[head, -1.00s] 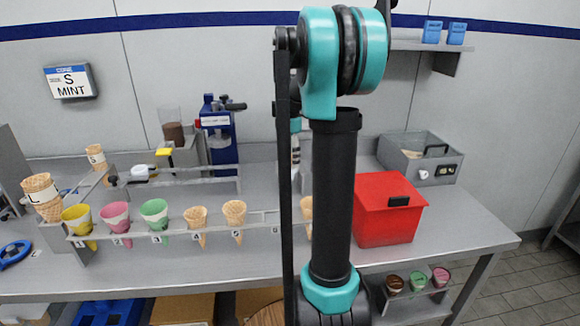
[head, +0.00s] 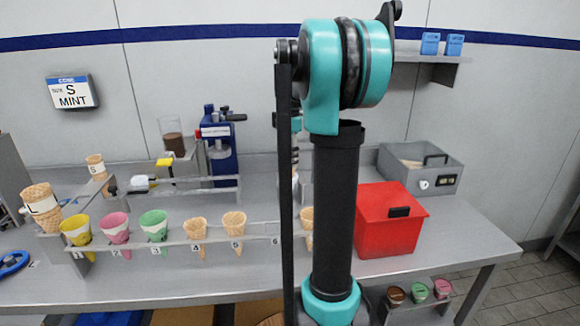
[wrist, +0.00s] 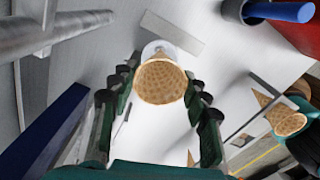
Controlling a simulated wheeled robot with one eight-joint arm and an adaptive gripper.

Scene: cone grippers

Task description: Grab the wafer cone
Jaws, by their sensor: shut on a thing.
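In the wrist view, a plain tan wafer cone (wrist: 160,82) with a waffle pattern shows its round open mouth between the fingers of my gripper (wrist: 158,88). The gripper is shut on it. The rack holds plain cones in the slots marked 4 (head: 195,229) and 5 (head: 234,224), and another plain cone (head: 307,228) is partly hidden behind my arm. Yellow (head: 76,230), pink (head: 115,227) and green (head: 154,225) wrapped cones stand at the left.
A red lidded box (head: 380,235) and a grey bin (head: 452,168) stand right of my arm. A blue dispenser (head: 222,160) stands behind the rack. A wall sign (head: 72,92) reads S MINT. A stacked cone (head: 42,205) marked L stands far left.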

